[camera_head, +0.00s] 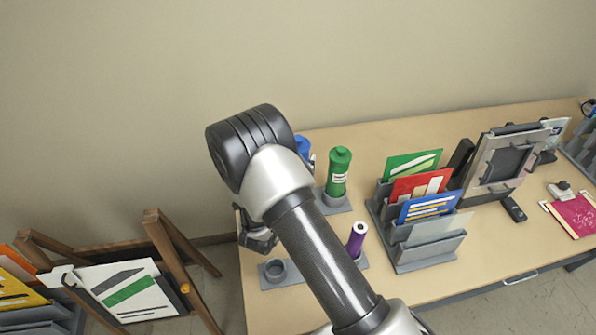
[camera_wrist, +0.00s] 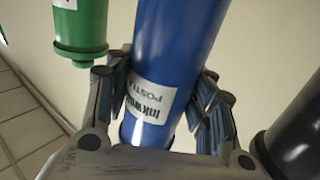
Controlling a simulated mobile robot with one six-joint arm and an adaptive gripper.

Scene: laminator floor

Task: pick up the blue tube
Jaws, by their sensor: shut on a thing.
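The blue tube (camera_wrist: 175,60) fills the middle of the wrist view and carries a white label with dark print. My gripper (camera_wrist: 165,105) has a finger on each side of it and is shut on it. In the head view a small part of the blue tube (camera_head: 303,147) shows behind my arm, at the left end of the table. My gripper (camera_head: 258,236) is mostly hidden behind the arm in that view. I cannot tell whether the tube's lower end still touches its holder.
A green tube (camera_head: 339,172) stands in a grey holder right of the blue one. A purple tube (camera_head: 357,238) stands nearer, beside an empty ring holder (camera_head: 275,271). A grey rack (camera_head: 412,262) holds coloured cards. A wooden stand (camera_head: 165,250) is left of the table (camera_head: 430,290).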

